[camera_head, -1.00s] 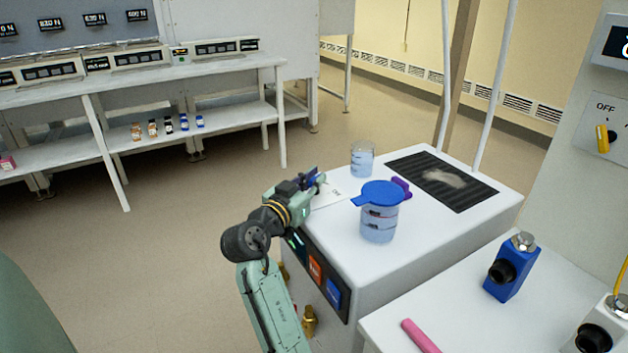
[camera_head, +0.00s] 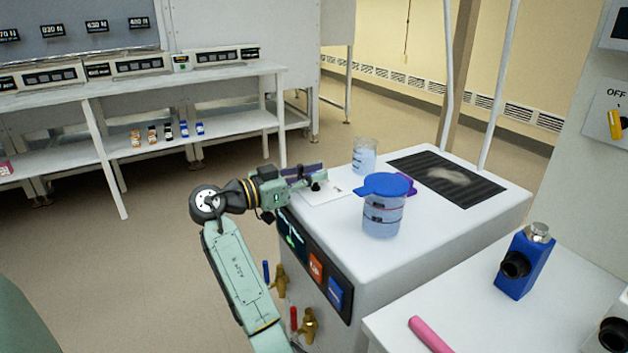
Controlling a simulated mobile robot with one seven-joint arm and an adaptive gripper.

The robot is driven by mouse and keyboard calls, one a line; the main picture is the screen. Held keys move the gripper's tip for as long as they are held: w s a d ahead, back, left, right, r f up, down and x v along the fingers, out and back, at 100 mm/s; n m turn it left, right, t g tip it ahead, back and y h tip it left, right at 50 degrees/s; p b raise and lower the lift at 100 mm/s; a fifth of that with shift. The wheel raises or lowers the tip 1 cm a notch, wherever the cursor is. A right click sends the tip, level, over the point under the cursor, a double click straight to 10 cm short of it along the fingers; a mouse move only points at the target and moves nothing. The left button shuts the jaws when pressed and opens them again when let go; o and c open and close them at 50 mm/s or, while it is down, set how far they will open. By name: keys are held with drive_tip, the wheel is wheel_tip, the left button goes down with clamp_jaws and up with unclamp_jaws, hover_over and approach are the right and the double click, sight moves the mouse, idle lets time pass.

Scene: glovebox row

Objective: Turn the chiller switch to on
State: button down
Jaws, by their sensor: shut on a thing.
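The white chiller (camera_head: 400,290) stands in the middle, with a dark front panel and brass valves. A pale switch plate (camera_head: 328,195) lies on the left corner of its top, with small marks too small to read. My gripper (camera_head: 314,178) reaches in from the left, low over this plate, and is shut on the chiller switch there. The fingers hide most of the switch, so its setting cannot be told. A dark part (camera_head: 316,187) shows by the fingertips.
A blue-lidded beaker (camera_head: 383,215) and an open beaker (camera_head: 365,157) stand on the chiller, near a dark grate (camera_head: 445,180). A yellow knob (camera_head: 614,125) sits under OFF at right.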

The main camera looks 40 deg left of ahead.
drive_tip(key=shift+h, duration=0.3)
drive_tip(key=c, duration=1.7)
unclamp_jaws()
drive_tip(key=v, duration=1.2)
drive_tip(key=shift+r, duration=0.1)
